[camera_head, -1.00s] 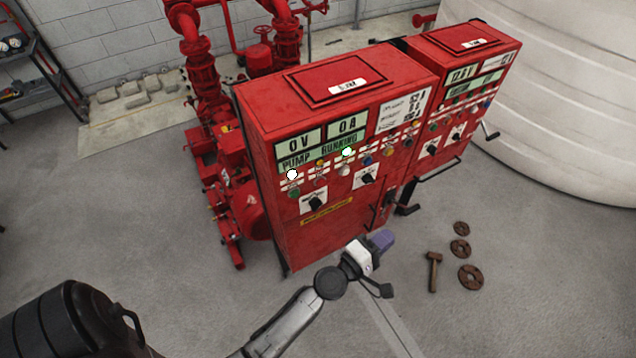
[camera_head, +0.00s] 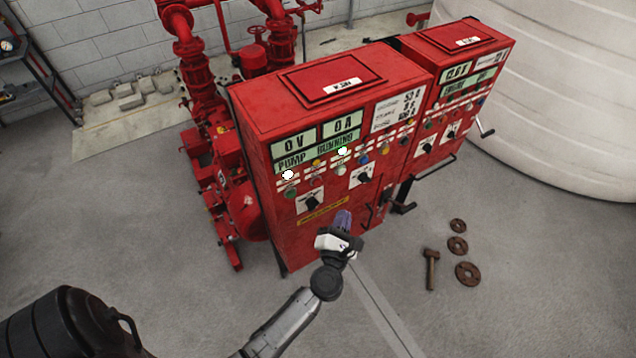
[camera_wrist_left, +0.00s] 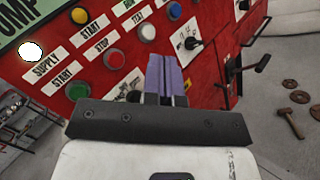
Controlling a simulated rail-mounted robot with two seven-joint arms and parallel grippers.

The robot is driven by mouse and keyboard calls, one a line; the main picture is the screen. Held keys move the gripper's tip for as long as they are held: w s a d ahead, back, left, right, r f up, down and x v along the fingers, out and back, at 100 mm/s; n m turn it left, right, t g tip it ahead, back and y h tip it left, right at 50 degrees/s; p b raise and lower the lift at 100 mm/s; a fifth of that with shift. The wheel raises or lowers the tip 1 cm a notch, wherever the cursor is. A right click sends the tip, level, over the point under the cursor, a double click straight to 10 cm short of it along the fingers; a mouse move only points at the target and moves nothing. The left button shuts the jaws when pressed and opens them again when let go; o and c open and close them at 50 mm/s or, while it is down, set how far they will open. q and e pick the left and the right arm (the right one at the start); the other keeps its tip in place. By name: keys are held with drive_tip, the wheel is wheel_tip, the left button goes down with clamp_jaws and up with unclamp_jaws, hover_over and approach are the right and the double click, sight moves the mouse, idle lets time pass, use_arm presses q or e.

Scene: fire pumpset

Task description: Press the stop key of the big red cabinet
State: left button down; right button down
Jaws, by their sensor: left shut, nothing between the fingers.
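The big red cabinet (camera_head: 300,240) stands in the middle of the head view, its sloping panel lettered PUMP RUNNING above rows of buttons. The stop key is a red round button (camera_wrist_left: 114,60) beside a STOP label in the left wrist view; it is small in the head view (camera_head: 317,180). My left gripper (camera_head: 343,216) is shut and empty, in front of the cabinet's lower front. In the left wrist view, its purple fingers (camera_wrist_left: 166,76) appear to the right of and below the stop key, apart from it. My right gripper is not in view.
A green button (camera_wrist_left: 78,90) and a white button (camera_wrist_left: 147,32) flank the stop key. Black rotary switches (camera_head: 312,203) sit below. A smaller red cabinet (camera_head: 465,95) stands to the right. A hammer (camera_head: 431,268) and rusty discs (camera_head: 467,273) lie on the floor.

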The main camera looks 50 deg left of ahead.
use_arm(q)
drive_tip(key=w+a, duration=0.2)
drive_tip(key=a, duration=0.6)
drive_tip(key=shift+a+p, duration=0.25)
drive_tip(key=shift+p, duration=0.15)
drive_tip(key=shift+w+a, duration=0.1)
drive_tip(key=shift+a, duration=0.1)
idle(2.0)
drive_tip(key=shift+a, duration=0.25)
drive_tip(key=shift+w+a, duration=0.15)
drive_tip(key=shift+a, duration=0.25)
idle(0.8)
drive_tip(key=shift+d, duration=0.1)
drive_tip(key=shift+s+d, duration=0.2)
drive_tip(key=shift+d, duration=0.55)
drive_tip(key=shift+d, duration=0.15)
drive_tip(key=shift+s+d, duration=0.2)
drive_tip(key=shift+d, duration=0.55)
drive_tip(key=shift+s+d, duration=0.2)
drive_tip(key=shift+d, duration=0.55)
drive_tip(key=shift+s+d, duration=0.2)
drive_tip(key=shift+d, duration=0.55)
